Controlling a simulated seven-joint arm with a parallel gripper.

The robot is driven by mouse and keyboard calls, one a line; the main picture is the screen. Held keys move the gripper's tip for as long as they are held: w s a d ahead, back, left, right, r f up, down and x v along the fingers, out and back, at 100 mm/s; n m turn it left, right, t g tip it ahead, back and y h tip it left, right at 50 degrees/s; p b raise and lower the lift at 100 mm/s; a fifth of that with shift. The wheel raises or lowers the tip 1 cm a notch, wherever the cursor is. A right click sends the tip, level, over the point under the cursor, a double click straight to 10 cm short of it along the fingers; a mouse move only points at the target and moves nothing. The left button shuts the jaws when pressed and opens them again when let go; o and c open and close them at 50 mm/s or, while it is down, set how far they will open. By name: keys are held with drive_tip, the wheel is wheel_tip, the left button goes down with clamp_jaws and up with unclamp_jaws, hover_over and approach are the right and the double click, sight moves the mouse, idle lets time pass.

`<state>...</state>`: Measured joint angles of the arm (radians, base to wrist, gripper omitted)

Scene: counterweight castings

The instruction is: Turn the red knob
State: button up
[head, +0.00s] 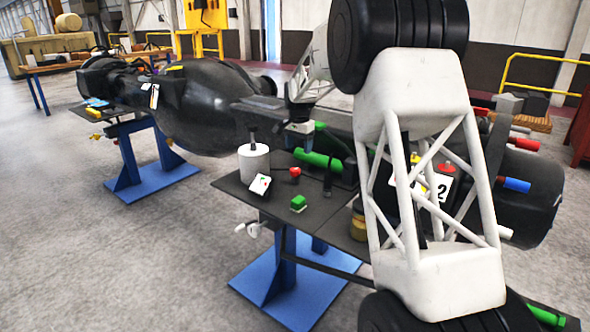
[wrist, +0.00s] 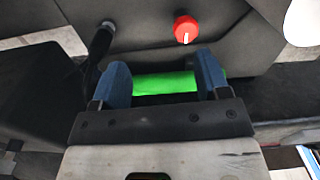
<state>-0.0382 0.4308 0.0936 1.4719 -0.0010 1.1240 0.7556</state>
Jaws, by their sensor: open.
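The red knob (head: 295,172) sits on the dark bench plate, in front of a green cylinder (head: 318,159) in the head view. In the wrist view the knob (wrist: 186,29) is round, with a small white mark on its rim, beyond my fingertips and slightly right of centre. My gripper (wrist: 162,62) is open, its two blue fingers apart and apart from the knob. The green cylinder (wrist: 165,84) shows between and below the fingers; whether they touch it cannot be told. In the head view my gripper (head: 299,129) hangs above and behind the knob.
A white cylinder with a dark stem (head: 254,162) stands left of the knob. A dark upright lever (head: 327,172) stands to the right. My white arm hides much of the right side.

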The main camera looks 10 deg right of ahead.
hover_over(295, 169)
drive_tip(key=shift+m, duration=0.4)
wheel_tip(295, 169, down, 4)
drive_tip(key=shift+s+f, duration=0.1)
drive_tip(key=shift+f, duration=0.05)
drive_tip(key=shift+f, duration=0.1)
drive_tip(key=shift+f, duration=3.75)
drive_tip(key=c, duration=0.9)
